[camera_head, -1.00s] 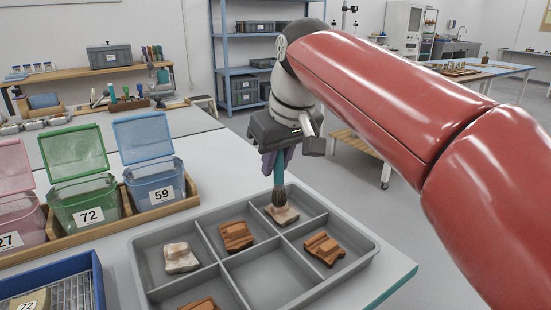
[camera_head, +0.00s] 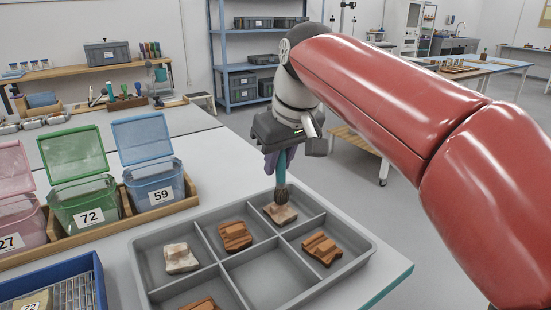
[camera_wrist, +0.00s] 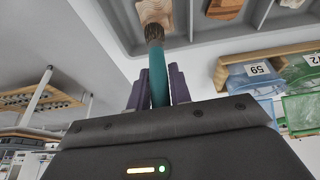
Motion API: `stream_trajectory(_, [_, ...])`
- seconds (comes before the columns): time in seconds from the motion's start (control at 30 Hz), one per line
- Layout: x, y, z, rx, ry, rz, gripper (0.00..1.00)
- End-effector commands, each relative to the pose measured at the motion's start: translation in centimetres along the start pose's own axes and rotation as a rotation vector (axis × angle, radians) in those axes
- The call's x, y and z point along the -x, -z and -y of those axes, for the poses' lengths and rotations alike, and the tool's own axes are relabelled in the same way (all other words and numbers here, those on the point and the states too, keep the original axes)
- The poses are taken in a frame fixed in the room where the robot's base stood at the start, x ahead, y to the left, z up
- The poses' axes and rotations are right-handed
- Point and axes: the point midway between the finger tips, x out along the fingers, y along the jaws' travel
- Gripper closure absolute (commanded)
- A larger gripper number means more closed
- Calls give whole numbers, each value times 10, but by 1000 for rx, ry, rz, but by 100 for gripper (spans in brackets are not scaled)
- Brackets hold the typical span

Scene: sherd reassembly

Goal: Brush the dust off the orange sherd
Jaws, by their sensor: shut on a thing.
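My gripper (camera_head: 279,163) is shut on the teal handle of a brush (camera_head: 282,178), which points down. Its dark bristles rest on or just over a pale tan, dusty-looking sherd (camera_head: 280,215) in the far compartment of the grey tray (camera_head: 367,262). In the wrist view my purple fingers (camera_wrist: 160,80) flank the brush handle (camera_wrist: 159,88), and the bristles meet the tan sherd (camera_wrist: 155,10). Plainly orange-brown sherds lie in other compartments: one left of the brush (camera_head: 235,236), one to the right (camera_head: 322,248), one at the near edge (camera_head: 200,304), partly cut off.
A whitish sherd (camera_head: 180,258) lies in the left compartment; the middle near compartment (camera_head: 265,278) is empty. Open-lidded bins, green (camera_head: 85,205) and blue (camera_head: 155,187), stand in a wooden rack to the left. A blue crate (camera_head: 97,275) is at the lower left.

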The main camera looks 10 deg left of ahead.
Motion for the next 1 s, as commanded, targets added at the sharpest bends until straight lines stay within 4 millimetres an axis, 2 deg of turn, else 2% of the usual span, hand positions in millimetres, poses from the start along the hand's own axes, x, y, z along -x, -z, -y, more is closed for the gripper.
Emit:
stream_trajectory(0.27, [-1,-2,16,1,0,1,100])
stream_trajectory(0.63, [2,1,-1,0,1,0,100])
stream_trajectory(1.0, [0,-1,16,1,0,1,100])
